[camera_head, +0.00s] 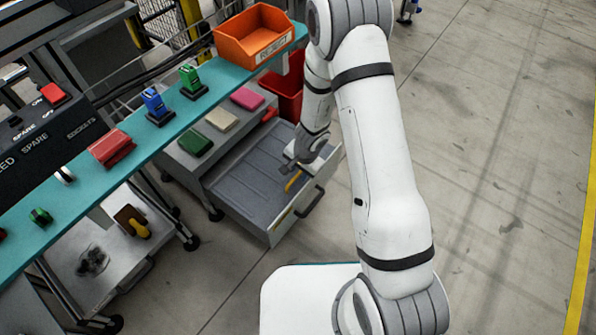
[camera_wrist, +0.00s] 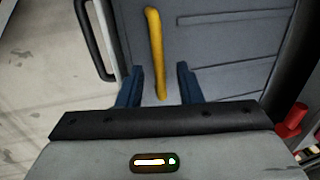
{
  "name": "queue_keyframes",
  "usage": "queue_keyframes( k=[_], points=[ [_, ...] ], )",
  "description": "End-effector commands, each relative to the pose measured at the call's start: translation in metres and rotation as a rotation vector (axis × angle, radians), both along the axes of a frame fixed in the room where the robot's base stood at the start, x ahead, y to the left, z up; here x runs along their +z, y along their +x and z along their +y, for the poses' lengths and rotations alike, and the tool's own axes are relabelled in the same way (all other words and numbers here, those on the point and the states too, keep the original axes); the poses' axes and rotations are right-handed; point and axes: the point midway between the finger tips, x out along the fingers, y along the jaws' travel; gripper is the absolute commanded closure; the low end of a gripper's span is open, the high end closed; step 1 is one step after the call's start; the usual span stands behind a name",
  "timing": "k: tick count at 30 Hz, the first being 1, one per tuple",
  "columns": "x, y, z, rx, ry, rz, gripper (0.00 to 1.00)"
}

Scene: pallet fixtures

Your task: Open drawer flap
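The drawer (camera_head: 262,232) is pulled out from under the bench, with a black handle on its front. A grey grooved panel, which looks like the flap (camera_head: 243,187), lies flat across its top; it fills much of the wrist view (camera_wrist: 225,50). A yellow bar handle (camera_head: 293,182) sits on the panel near the drawer front, and it shows upright in the wrist view (camera_wrist: 154,45). My gripper (camera_wrist: 161,72) is open over the panel. Its blue fingers stand either side of the yellow handle's lower end, with a gap on both sides.
The drawer's black handle (camera_wrist: 96,40) is left of my gripper in the wrist view. Green, beige and pink blocks (camera_head: 221,119) lie on the cabinet top behind the drawer. An orange bin (camera_head: 253,40) stands on the teal shelf, with a red bin (camera_head: 284,92) below. Floor to the right is clear.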

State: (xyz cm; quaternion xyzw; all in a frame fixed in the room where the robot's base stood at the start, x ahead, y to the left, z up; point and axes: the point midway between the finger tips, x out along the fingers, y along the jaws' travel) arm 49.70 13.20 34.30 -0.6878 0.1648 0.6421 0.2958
Motion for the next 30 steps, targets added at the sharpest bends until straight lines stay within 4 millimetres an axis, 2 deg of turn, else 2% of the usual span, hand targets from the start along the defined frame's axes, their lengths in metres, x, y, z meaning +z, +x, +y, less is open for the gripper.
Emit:
queue_keyframes(
  k=[2, 12, 24, 30],
  points=[
    [0.0001, -0.0001, 0.0002, 0.000, 0.000, 0.000, 0.72],
    [0.0002, -0.0003, 0.0004, 0.001, 0.000, 0.001, 0.99],
    [0.0003, -0.0004, 0.0052, 0.004, 0.001, 0.000, 1.00],
    [0.0066, 0.0013, -0.0018, -0.006, 0.001, 0.001, 1.00]
  ],
)
